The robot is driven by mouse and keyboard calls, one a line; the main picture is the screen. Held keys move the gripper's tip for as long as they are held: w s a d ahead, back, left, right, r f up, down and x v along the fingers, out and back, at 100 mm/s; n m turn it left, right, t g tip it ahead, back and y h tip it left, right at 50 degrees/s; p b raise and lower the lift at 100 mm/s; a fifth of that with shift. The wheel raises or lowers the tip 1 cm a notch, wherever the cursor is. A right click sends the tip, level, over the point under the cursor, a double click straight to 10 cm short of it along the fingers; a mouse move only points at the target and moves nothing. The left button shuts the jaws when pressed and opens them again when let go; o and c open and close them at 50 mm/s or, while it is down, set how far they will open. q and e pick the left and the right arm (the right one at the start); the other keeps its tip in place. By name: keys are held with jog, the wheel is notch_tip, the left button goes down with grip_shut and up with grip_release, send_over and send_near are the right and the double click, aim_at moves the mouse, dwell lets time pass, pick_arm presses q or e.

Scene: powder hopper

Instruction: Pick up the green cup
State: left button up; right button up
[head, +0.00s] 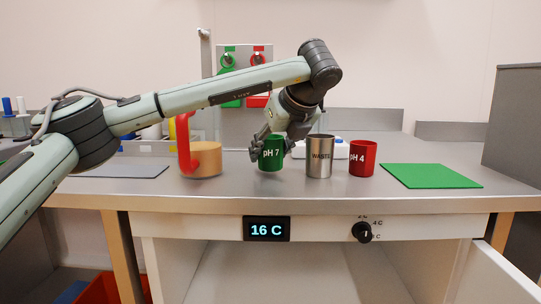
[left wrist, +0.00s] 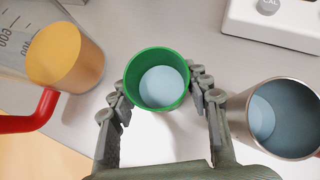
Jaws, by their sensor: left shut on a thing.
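The green cup (head: 270,158) is labelled "pH 7" and stands upright on the grey counter, left of the steel cup. My left gripper (head: 267,143) reaches down to it from above and behind. In the left wrist view the fingers (left wrist: 163,92) are shut on the green cup (left wrist: 157,53), one on each side of its wall. Pale blue liquid shows inside the cup. I cannot tell whether its base is clear of the counter. My right gripper is not in view.
A steel "WASTE" cup (head: 320,158) stands close right of the green cup, then a red "pH 4" cup (head: 362,160). A red-handled jug (head: 203,160) is at left. A green mat (head: 430,176) lies bare at right. A white device (left wrist: 275,22) is behind.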

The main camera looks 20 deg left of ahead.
pick_arm(q)
jog(key=shift+r, duration=0.85)
jog(key=s+a+r, duration=0.1)
jog(key=s+r, duration=0.7)
jog(key=s, duration=0.3)
jog(key=shift+s+a, duration=0.15)
jog(key=shift+s, duration=0.1)
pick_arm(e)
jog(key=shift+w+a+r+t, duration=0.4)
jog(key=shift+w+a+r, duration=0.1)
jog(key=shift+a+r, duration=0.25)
